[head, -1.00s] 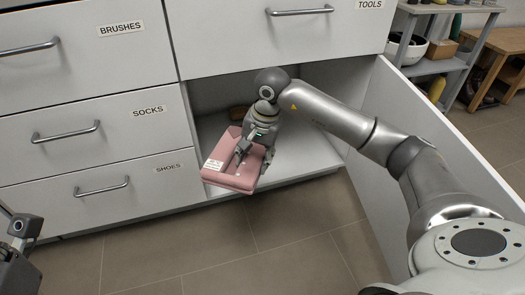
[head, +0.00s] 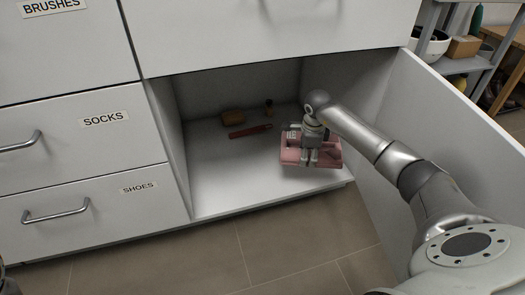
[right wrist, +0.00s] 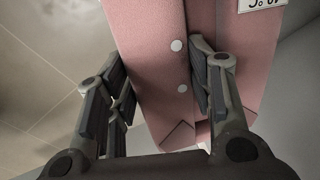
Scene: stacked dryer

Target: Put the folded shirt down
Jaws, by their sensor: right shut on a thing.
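The folded shirt (head: 332,155) is a flat pink bundle with a white label, in the right front part of the open cabinet compartment. My right gripper (head: 308,162) reaches over it from above and is shut on it. In the right wrist view the shirt (right wrist: 150,40) shows two pale buttons, with one finger at its left edge and the other over the cloth. The shirt is over the compartment floor (head: 230,185); I cannot tell whether it touches it. My left gripper cannot be made out.
A brown block (head: 232,117), a red long object (head: 250,131) and a small brown item (head: 268,107) lie at the back of the compartment. The floor's left front is bare. The open door (head: 455,115) stands on the right, beside my right arm. Drawers (head: 85,145) are on the left.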

